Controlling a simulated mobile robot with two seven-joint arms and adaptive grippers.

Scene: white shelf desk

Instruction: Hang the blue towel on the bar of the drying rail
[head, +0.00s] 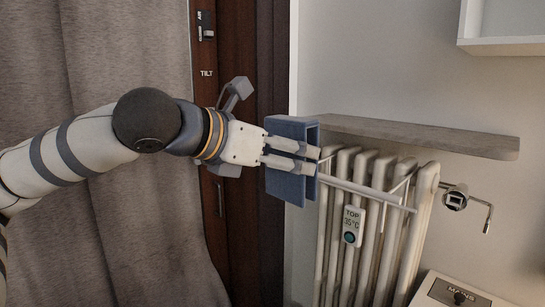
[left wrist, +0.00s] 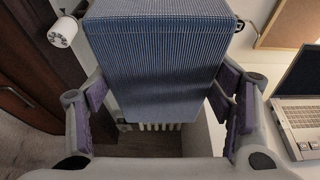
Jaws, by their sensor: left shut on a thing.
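The blue towel (head: 290,187) is folded in an inverted U, with its halves hanging down. It fills the middle of the left wrist view (left wrist: 160,65). My left gripper (head: 312,160) is shut on it, with fingers across the towel's side; the purple pads show at both sides in the wrist view. The drying rail's white bar (head: 365,190) runs along the front of the radiator (head: 375,235). The towel is at the bar's left end in the head view; I cannot tell whether they touch. The bar's left end is hidden. My right gripper is out of view.
A grey shelf board (head: 420,136) lies just above the radiator. A valve with a handle (head: 455,198) sits at its right, and a "TOP 35°C" tag (head: 352,225) hangs in front. A laptop (left wrist: 300,120) stands at the right in the wrist view. A curtain (head: 110,60) hangs left.

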